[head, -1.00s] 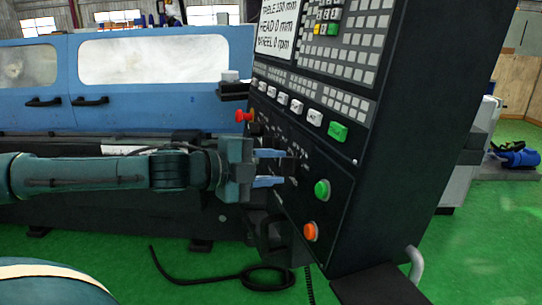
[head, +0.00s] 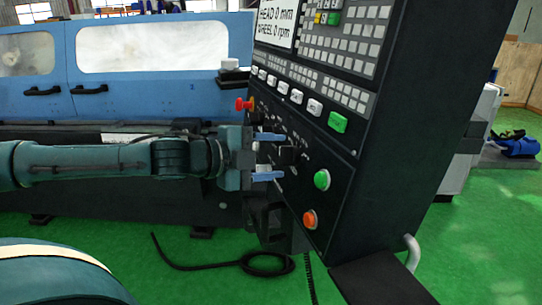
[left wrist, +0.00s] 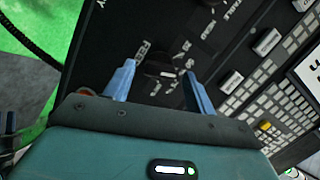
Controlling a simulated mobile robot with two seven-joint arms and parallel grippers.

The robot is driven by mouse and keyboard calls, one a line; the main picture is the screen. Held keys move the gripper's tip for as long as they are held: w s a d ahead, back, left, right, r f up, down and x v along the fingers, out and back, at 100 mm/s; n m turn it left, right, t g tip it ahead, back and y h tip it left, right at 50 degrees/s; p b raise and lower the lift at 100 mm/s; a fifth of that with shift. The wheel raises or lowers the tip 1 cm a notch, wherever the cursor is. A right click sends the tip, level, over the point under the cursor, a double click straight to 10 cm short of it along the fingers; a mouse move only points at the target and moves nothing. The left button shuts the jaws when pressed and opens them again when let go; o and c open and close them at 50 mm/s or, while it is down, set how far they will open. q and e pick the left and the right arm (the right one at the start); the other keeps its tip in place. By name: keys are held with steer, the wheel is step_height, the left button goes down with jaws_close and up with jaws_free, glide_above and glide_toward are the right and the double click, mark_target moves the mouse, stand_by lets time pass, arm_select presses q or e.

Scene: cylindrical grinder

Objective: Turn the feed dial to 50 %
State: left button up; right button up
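The slanted black control panel (head: 345,200) of the grinder stands right of centre in the head view. A black dial (head: 289,155) sits on its lower part, left of the green button; I take it for the feed dial. My left gripper (head: 272,156) is at the panel, its two blue fingers apart, one above and one below the dial. In the left wrist view, the dial (left wrist: 163,72) shows between the fingertips, with gaps on both sides. The dial's pointer and scale are too small to read. My right gripper is not in view.
A green button (head: 322,180) and an orange button (head: 310,219) are right of and below the dial. A red knob (head: 244,104) sticks out at the panel's left edge. White switches (head: 296,96) run in a row above. A cable (head: 215,267) lies on the green floor.

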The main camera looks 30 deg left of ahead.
arm_select(q)
steer(key=shift+o, duration=0.2)
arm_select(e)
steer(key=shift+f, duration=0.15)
arm_select(q)
steer(key=b+v, duration=0.6)
steer(key=v, duration=0.7)
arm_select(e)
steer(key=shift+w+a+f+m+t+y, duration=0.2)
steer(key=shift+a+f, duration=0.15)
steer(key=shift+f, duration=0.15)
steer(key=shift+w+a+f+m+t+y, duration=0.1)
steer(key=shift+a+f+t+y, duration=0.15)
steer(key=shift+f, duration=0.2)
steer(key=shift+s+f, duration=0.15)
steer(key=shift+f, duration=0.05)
arm_select(q)
steer(key=shift+s, duration=0.15)
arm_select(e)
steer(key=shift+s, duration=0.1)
